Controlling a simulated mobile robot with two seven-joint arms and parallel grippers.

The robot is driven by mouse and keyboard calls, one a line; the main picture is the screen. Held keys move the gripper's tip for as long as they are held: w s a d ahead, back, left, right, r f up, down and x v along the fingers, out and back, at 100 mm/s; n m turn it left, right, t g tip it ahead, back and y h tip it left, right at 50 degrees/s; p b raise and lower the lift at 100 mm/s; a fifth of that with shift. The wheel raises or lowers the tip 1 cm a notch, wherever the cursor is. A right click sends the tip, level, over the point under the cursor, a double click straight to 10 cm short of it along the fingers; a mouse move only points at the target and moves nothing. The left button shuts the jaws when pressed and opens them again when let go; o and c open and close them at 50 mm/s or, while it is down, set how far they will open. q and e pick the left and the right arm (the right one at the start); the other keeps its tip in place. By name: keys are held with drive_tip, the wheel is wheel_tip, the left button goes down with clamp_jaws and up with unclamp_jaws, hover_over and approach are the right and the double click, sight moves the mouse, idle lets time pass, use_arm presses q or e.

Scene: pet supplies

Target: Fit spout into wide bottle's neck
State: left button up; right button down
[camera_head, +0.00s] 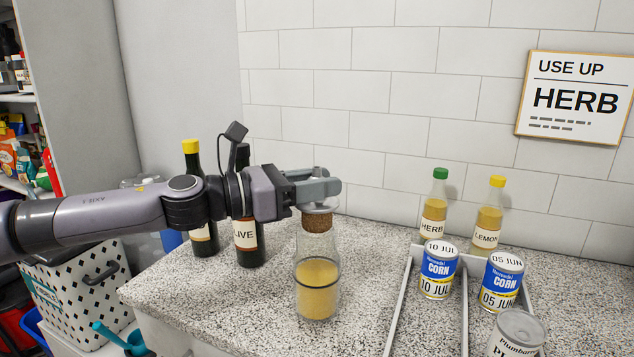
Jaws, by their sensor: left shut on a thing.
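The wide bottle (318,288) is clear glass with yellow liquid and stands upright on the speckled counter. My left gripper (322,190) is directly above it, shut on the spout (318,206). The spout has a pale metal-looking top and a brown cork (317,221) pointing down. The cork lines up with the bottle's neck, at or just inside the mouth; I cannot tell how deep it sits. My gripper's fingers hide the spout's upper part. My right gripper is not in view.
Behind my left wrist stand two dark bottles, one with a yellow cap (191,146), one labelled LIVE (247,246). At right are a HERB bottle (433,212), a LEMON bottle (487,222), corn cans (438,272) and a light rack (463,310). The counter's front left (200,300) is clear.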

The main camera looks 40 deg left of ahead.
sight(303, 213)
use_arm(q)
drive_tip(key=shift+f+b, duration=1.25)
drive_tip(key=shift+f, duration=0.05)
drive_tip(key=shift+f+b, duration=0.3)
drive_tip(key=shift+f, duration=0.05)
drive_tip(key=shift+f, duration=0.1)
drive_tip(key=shift+f+b, duration=0.4)
drive_tip(key=shift+b, duration=0.15)
drive_tip(key=shift+f, duration=0.15)
drive_tip(key=o, duration=1.1)
